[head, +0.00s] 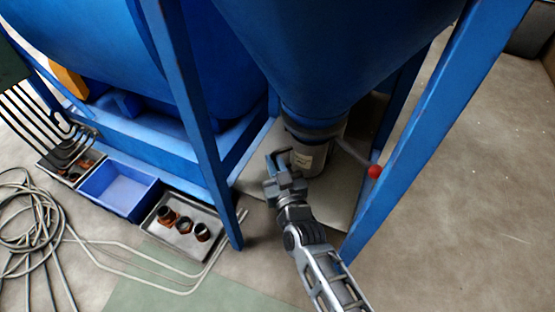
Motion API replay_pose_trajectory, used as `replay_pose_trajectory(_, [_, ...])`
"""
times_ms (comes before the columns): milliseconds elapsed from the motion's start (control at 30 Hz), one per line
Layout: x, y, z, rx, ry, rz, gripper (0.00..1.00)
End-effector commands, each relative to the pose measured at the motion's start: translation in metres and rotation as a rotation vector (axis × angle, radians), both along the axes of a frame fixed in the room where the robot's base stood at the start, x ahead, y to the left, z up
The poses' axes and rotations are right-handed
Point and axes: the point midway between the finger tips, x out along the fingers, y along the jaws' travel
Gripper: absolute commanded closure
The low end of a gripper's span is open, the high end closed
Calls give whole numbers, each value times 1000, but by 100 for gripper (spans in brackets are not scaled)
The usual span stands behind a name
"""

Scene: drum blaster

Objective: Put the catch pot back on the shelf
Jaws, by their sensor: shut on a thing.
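The catch pot (308,160), a grey cylinder with a pale label, is under the outlet of the blue hopper (305,60). Its top meets or sits just below the dark collar (312,128). My gripper (284,168) is at the pot's left side, shut on it, apparently at a dark handle. The fingertips are small and partly hidden. A grey plate (335,200) lies low between the blue legs, seemingly the shelf. I cannot tell whether the pot's base touches it, as my gripper and arm cover that area.
A lever with a red knob (375,171) sticks out right of the pot. Blue legs (435,135) stand on both sides. At left are a blue tray (118,188), a grey tray (190,248) with fittings, and coiled hose (30,215). The right floor is clear.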

Motion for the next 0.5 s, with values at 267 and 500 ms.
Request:
replay_pose_trajectory(267, [0, -1, -3, 0, 1, -1, 78])
replay_pose_trajectory(500, [0, -1, -3, 0, 1, -1, 62])
